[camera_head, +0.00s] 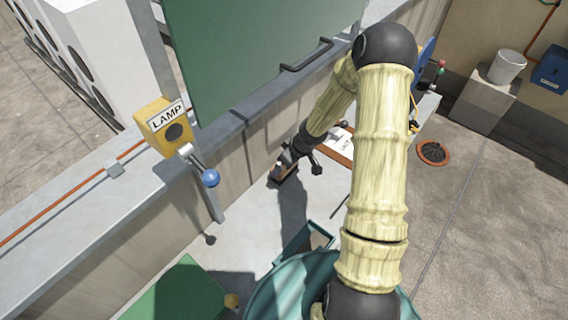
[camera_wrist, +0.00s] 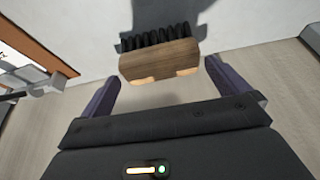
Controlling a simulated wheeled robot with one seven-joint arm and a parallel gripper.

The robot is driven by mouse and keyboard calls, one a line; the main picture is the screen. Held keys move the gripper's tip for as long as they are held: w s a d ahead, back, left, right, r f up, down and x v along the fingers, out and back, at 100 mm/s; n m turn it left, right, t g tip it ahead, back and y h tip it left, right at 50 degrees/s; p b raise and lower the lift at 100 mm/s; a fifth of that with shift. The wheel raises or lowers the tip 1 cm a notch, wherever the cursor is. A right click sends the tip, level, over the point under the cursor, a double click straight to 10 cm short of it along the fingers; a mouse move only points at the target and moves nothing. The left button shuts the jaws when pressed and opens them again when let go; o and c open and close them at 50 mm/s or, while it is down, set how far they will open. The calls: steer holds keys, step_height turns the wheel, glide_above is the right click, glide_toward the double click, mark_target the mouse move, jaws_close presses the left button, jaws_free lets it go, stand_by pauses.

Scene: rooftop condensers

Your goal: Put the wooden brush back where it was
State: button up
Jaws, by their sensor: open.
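The wooden brush (camera_wrist: 160,58), a brown block with black bristles, shows in the wrist view just ahead of my gripper. It lies between or just beyond the two purple fingertips, with a gap visible at its left side. My gripper (camera_wrist: 162,78) is open. In the head view the brush (camera_head: 284,173) is a small brown shape on the pale surface by the low wall, partly hidden by my gripper (camera_head: 292,160). I cannot tell whether the brush touches the surface. No marked place for the brush stands out.
A brown-framed board with white paper (camera_head: 342,146) lies right of my gripper. A yellow lamp box (camera_head: 163,124) with a blue-knobbed lever (camera_head: 210,178) is on the wall, left. A green panel (camera_head: 245,60) rises behind. A white bucket (camera_head: 507,67) stands far right.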

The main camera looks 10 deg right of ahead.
steer(key=p+v, duration=0.2)
steer(key=v, duration=0.4)
steer(key=shift+r, duration=0.35)
steer(key=shift+s+d, duration=0.1)
steer(key=shift+s, duration=0.05)
steer(key=s+a+r+m+g+h, duration=0.1)
steer(key=s+r+m, duration=0.6)
steer(key=s+r, duration=0.8)
steer(key=shift+s+a+h, duration=0.9)
steer(key=shift+s, duration=0.2)
